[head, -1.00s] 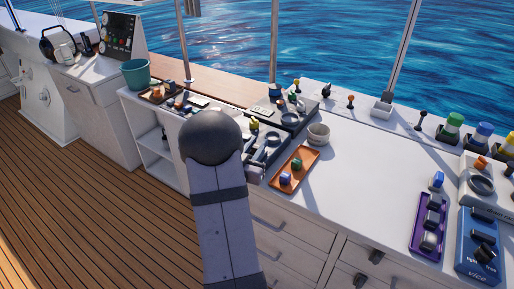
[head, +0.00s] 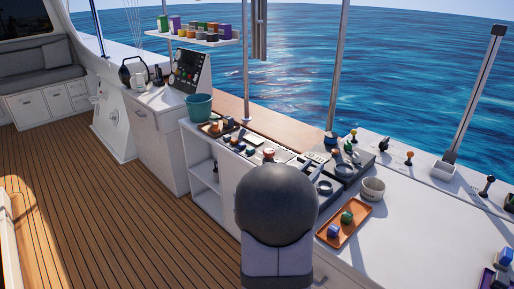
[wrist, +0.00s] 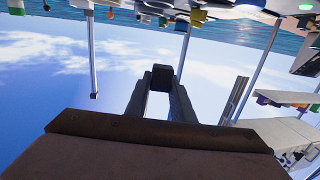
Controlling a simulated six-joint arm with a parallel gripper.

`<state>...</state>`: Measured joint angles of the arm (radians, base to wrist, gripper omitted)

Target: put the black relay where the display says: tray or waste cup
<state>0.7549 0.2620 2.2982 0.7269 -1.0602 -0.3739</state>
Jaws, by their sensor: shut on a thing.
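My gripper (wrist: 160,90) shows in the wrist view, its two fingers shut on a small black block, the black relay (wrist: 162,77), at their tips. The wrist view is upside down, with sky behind the block. In the head view my arm's dark round joint hides the gripper and the relay. An orange-brown tray (head: 352,228) holds a blue and a green piece, right of my arm. A pale cup (head: 373,189) stands just behind the tray. A small device with a screen (head: 316,157) sits farther back on the counter; its text is too small to read.
A teal bucket (head: 200,107) and a dark control panel (head: 190,70) stand at the left. Small levers (head: 409,157) line the window edge. The white counter right of the cup is largely clear.

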